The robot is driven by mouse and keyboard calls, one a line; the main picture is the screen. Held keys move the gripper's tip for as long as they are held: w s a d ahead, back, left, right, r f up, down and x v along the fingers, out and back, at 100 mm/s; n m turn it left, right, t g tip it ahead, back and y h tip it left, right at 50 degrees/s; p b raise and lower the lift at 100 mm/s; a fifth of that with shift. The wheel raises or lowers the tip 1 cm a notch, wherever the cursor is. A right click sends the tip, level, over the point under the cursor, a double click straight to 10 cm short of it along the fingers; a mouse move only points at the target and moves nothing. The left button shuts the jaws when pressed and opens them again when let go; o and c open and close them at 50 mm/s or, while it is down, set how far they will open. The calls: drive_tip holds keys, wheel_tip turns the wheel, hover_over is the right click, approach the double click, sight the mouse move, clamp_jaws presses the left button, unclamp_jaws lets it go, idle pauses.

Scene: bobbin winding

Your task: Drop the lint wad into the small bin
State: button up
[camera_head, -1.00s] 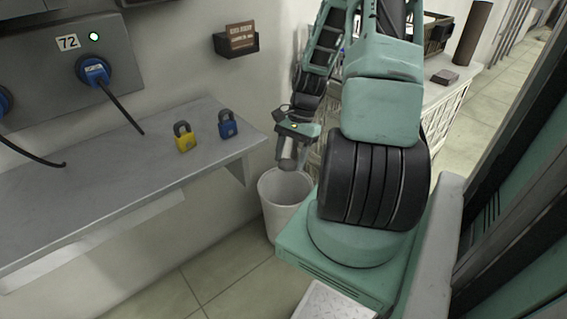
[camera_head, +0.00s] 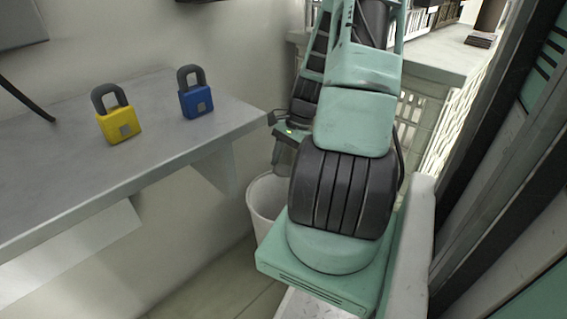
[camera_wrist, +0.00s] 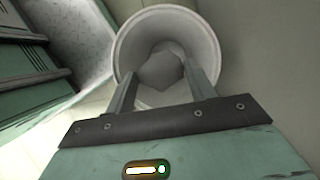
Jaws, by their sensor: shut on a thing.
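The small bin (camera_head: 264,212) is a white, round, open-topped bin on the floor beyond the shelf's right end. It is partly hidden behind my arm in the head view. In the wrist view the bin (camera_wrist: 128,47) lies directly ahead of the fingers, its round mouth facing the camera. My gripper (camera_head: 284,158) points down above the bin. In the wrist view my gripper (camera_wrist: 160,72) is shut on the lint wad (camera_wrist: 162,72), a grey, lumpy piece between the fingertips, seen against the bin's opening. The wad cannot be made out in the head view.
A grey shelf (camera_head: 60,165) on the left holds a yellow padlock (camera_head: 119,125) and a blue padlock (camera_head: 196,101). Its right end is close to the bin. A pale slatted counter (camera_head: 425,115) stands behind my arm on the right.

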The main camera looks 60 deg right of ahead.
sight(287, 165)
wheel_tip(287, 165, down, 10)
drive_tip(key=b, duration=1.1)
drive_tip(key=shift+f, duration=0.15)
drive_tip(key=o, duration=1.1)
wheel_tip(287, 165, up, 7)
drive_tip(key=p, duration=0.8)
drive_tip(key=shift+r+p, duration=0.2)
drive_tip(key=shift+p, duration=0.15)
drive_tip(key=shift+f, duration=0.2)
